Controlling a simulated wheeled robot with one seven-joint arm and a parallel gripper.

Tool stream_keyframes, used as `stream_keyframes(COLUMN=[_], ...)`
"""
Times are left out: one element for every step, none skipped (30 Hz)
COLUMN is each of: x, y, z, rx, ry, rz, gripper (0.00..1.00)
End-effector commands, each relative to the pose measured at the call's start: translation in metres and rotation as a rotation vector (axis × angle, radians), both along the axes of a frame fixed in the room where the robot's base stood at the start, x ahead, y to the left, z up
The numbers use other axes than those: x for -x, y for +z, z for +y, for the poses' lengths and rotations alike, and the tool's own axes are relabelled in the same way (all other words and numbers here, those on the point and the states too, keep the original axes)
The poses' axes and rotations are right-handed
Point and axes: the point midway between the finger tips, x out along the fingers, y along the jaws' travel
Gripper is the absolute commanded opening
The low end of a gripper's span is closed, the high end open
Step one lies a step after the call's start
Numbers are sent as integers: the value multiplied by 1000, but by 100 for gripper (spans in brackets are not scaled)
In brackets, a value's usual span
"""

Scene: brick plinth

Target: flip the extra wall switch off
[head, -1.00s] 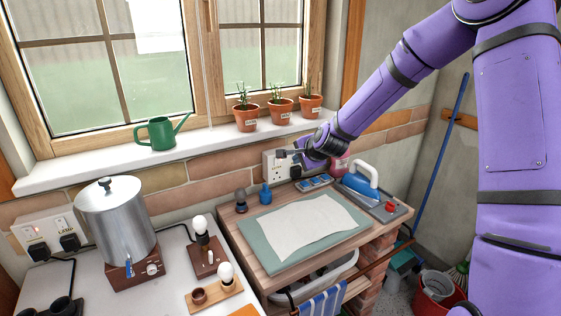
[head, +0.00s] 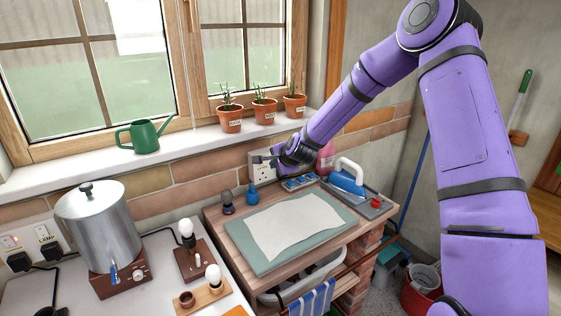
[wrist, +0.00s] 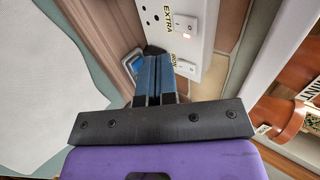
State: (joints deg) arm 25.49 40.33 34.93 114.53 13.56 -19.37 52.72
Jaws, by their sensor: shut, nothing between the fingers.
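The white double socket plate (head: 258,172) is on the brick wall behind the wooden bench. In the wrist view the plate (wrist: 172,12) fills the top middle. The extra switch (wrist: 190,24), beside the "EXTRA" label, shows a small red mark. The iron switch (wrist: 187,66) is lower on the same plate. My gripper (wrist: 156,58) is shut and empty, its blue-grey fingers pointing at the plate, left of the switches in that view. In the head view my gripper (head: 256,159) is in front of the plate and hides part of it. I cannot tell whether the fingertips touch it.
A second socket plate (head: 30,241) with black plugs is at the far left. The bench holds a green mat (head: 255,262) with white cloth, a blue iron (head: 346,182) and two small dark-topped items. Potted plants (head: 264,112) stand on the sill above my gripper.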

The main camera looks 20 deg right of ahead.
Motion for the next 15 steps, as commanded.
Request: stream_keyframes(x=[-7,-11,-17,-21,-25,-31,-36,-40,-45,-48,-51,-55,-57,-59,-61], y=[-7,-11,-15,-19,-22,-23,-21,-20,-19,-19,-19,-18,-18,-17,-17], z=[3,4,6,6,8,9,10,11,13,14,14,15,16,16,17], rx=[0,-1,-1,0,0,2,2,3,2,2,2,1,1,1,1], ry=[1,2,1,1,1,2,2,2,3,2,0,1,1,1,1], rz=[1,1,0,1,1,-2,-3,-4,-3,-2,-2,-1,-1,-1,0], gripper=[0,0,0,0,0,0,0,0,0,0,0,0,0,0,0])
